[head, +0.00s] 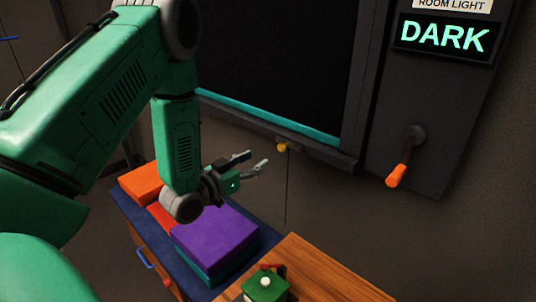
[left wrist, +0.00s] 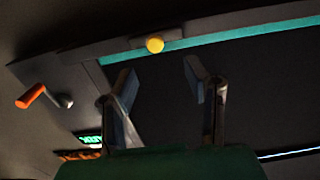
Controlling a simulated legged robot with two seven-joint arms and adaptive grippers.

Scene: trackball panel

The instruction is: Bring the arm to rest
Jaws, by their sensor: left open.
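My left arm is green and comes in from the left of the head view. My left gripper (head: 257,160) is open and empty, held in the air above a purple block (head: 215,238) and short of the dark wall panel (head: 275,60). In the left wrist view its two fingers (left wrist: 160,85) are spread apart with nothing between them. A yellow knob (head: 282,147) sits on the panel's lower edge; it also shows in the left wrist view (left wrist: 155,44), beyond the fingers and apart from them. My right gripper is not in view.
An orange-handled lever (head: 397,175) hangs on the wall below a lit sign reading DARK (head: 444,36). Orange blocks (head: 141,183) lie on a blue-topped cabinet (head: 125,207). A wooden surface (head: 318,283) carries a green box with a white knob (head: 265,286).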

